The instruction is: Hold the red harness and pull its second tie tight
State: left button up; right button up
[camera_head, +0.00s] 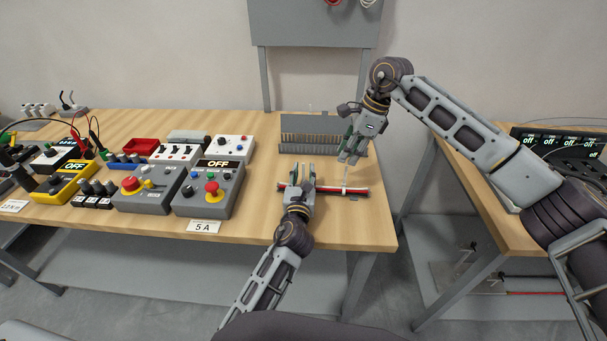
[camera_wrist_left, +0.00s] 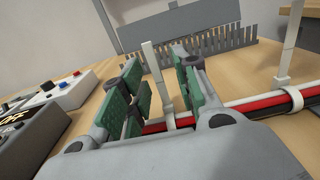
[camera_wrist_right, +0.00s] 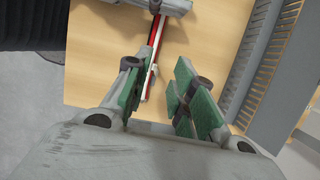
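The red harness (camera_head: 358,190), a red and black bundle, lies along the table's front part. My left gripper (camera_head: 304,172) is at its left part, fingers apart and standing along the bundle. In the left wrist view a white tie (camera_wrist_left: 168,120) with an upright tail sits between those fingers. A second white tie (camera_wrist_left: 283,81), farther right, also has an upright tail; it shows in the head view (camera_head: 345,188). My right gripper (camera_head: 348,158) is open above and behind that second tie. In the right wrist view the harness (camera_wrist_right: 155,45) runs beyond its fingers; contact with the tail is unclear.
A grey comb-like rack (camera_head: 325,138) stands behind the harness. Grey control boxes (camera_head: 208,188) and a yellow meter (camera_head: 66,184) fill the table to the left. The table's right edge is close to the harness. A second table (camera_head: 490,195) stands at right.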

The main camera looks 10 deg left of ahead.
pick_arm(q)
jog(key=shift+s+d, duration=0.15)
jog(key=shift+s, duration=1.8)
jog(key=shift+s+d, duration=0.15)
jog(key=shift+s, duration=1.8)
jog(key=shift+s+d, duration=0.15)
jog(key=shift+s, duration=1.8)
